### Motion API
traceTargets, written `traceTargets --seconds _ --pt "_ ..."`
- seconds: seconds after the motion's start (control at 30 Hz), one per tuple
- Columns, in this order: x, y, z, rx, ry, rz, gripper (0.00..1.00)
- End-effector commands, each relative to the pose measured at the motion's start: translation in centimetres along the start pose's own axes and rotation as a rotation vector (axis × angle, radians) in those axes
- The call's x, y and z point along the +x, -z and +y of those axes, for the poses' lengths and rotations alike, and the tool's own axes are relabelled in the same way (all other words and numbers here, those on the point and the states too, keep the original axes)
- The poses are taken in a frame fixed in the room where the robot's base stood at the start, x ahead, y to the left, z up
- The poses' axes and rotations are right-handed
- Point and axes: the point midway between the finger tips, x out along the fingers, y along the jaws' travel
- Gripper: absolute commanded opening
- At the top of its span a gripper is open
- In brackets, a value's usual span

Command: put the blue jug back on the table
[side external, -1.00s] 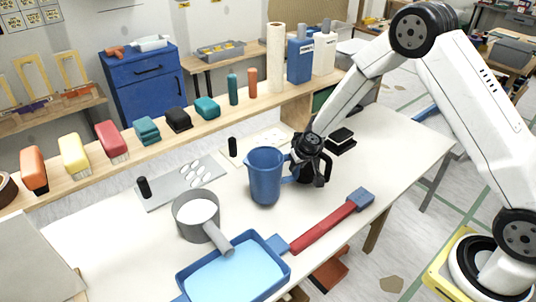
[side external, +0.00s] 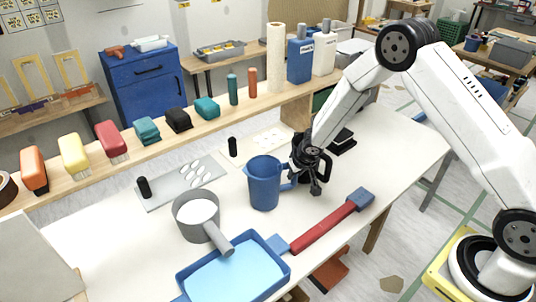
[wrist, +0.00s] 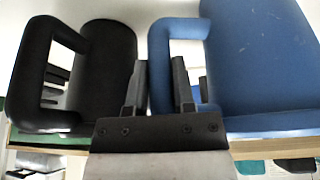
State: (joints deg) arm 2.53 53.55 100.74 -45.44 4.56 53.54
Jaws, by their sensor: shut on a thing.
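The blue jug (side external: 264,187) is upright at the middle of the white table (side external: 400,150), its handle towards my gripper. I cannot tell whether its base touches the tabletop. My gripper (side external: 296,177) is at the jug's right side. In the wrist view, my gripper (wrist: 160,68) has one finger on each side of the upright bar of the handle of the blue jug (wrist: 262,60) and is shut on it.
A black jug (wrist: 108,70) stands close beside my gripper in the wrist view. A grey pot (side external: 184,222) with white contents is left of the blue jug. A blue tray (side external: 281,277) and a red-handled tool (side external: 322,230) lie in front. A shelf of brushes (side external: 143,158) runs behind.

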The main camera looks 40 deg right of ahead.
Motion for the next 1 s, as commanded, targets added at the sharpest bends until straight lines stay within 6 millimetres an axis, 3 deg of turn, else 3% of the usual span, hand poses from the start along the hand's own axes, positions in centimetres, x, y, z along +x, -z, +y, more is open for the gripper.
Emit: traceTargets --seconds 0.33,0.37,0.4,0.47,1.0 --pt "0.27 -0.09 0.0 0.0 0.0 0.0 0.0" --pt "0.27 -0.12 0.01 0.001 0.0 0.0 0.38" --pt "0.26 -0.1 0.01 0.001 0.0 0.0 0.5" --pt "0.25 -0.1 0.01 0.001 0.0 0.0 0.67" --pt "0.04 0.0 0.0 0.001 0.0 0.001 0.67"
